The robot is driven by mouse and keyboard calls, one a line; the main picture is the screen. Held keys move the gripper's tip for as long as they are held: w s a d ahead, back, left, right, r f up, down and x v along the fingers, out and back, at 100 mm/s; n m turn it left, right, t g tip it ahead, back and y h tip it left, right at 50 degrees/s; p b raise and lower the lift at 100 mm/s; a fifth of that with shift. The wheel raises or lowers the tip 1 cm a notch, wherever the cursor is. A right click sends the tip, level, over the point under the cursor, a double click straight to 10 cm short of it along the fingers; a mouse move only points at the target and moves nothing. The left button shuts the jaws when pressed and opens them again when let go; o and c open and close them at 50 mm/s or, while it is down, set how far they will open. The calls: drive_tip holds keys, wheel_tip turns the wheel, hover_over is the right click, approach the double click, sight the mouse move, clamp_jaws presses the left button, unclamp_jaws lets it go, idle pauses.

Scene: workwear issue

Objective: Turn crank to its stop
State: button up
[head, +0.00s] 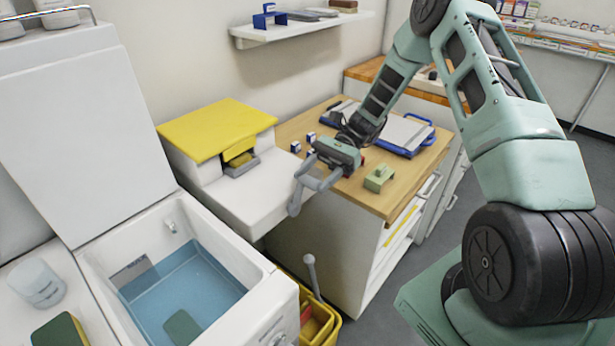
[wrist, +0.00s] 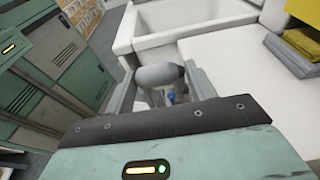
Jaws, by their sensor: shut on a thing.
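My gripper (head: 312,180) is at the crank's upper end, above the unit's front right corner. In the wrist view a rounded grey handle (wrist: 160,75) lies between my two fingers (wrist: 158,88), and they are shut on it. The crank's pivot and any stop are hidden by the fingers and cannot be made out.
An open white basin with blue water (head: 185,280) stands at left. A yellow bucket (head: 322,325) with a grey knobbed rod (head: 311,270) is on the floor below. The wooden counter (head: 375,195) holds a green block (head: 378,178), blue-framed boards (head: 405,133) and small blocks (head: 296,147).

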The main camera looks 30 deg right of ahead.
drive_tip(key=d+f+b, duration=0.1)
drive_tip(key=d+f, duration=0.3)
drive_tip(key=shift+w+f, duration=0.25)
drive_tip(key=shift+f, duration=0.2)
idle(0.6)
drive_tip(key=o, duration=1.2)
drive_tip(key=shift+s, duration=0.1)
